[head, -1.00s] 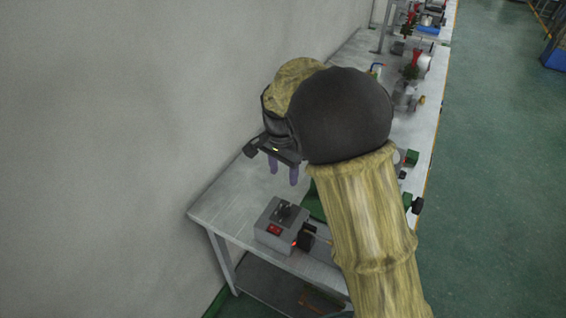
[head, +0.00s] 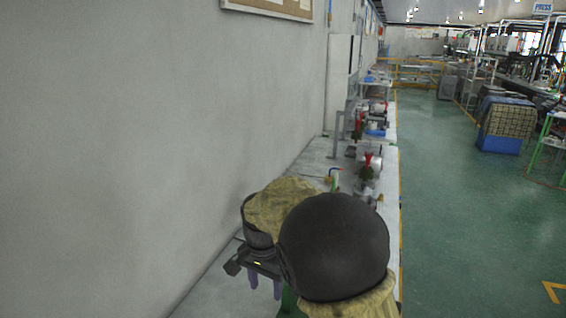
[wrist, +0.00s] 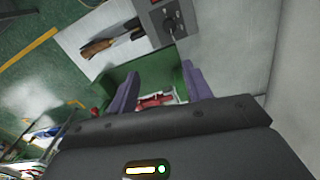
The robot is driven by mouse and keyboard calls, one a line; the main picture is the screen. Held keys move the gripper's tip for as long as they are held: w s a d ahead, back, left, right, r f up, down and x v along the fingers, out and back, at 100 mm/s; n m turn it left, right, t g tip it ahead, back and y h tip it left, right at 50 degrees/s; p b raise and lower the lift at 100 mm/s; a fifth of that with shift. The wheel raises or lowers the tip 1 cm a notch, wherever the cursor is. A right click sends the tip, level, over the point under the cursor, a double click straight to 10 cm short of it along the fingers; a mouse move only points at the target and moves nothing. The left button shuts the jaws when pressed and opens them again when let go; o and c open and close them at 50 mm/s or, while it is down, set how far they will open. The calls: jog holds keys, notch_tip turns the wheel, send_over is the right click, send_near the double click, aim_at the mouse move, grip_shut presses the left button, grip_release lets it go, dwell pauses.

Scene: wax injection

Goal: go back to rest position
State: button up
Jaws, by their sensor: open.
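My gripper (head: 265,284) shows in the head view at the lower middle, with two purple fingers pointing down over the workbench (head: 215,292). In the wrist view my gripper (wrist: 160,92) has its two purple fingers spread apart, open, with nothing held between them. A green part and a red and silver part (wrist: 153,101) show below and beyond the fingers. My arm hides much of the near bench in the head view.
A grey box with a black knob (wrist: 166,22) is at the top of the wrist view, near a wooden-handled tool (wrist: 97,48). Red and metal machines (head: 368,165) stand farther along the bench. A wall is left; green floor (head: 450,220) lies open right.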

jog(key=s+d+f+n+t, duration=0.1)
jog(key=s+d+n, duration=0.1)
jog(key=s+d, duration=0.5)
jog(key=s+d+f+n+t, duration=0.1)
jog(key=s+d+f+n, duration=0.1)
jog(key=s+d, duration=0.5)
jog(key=d+n, duration=0.1)
jog(key=d, duration=0.5)
jog(key=shift+s+d+f+n+t, duration=0.2)
jog(key=shift+d+f+n+t, duration=0.1)
jog(key=shift+d, duration=0.05)
jog(key=c, duration=0.3)
jog(key=shift+w, duration=0.1)
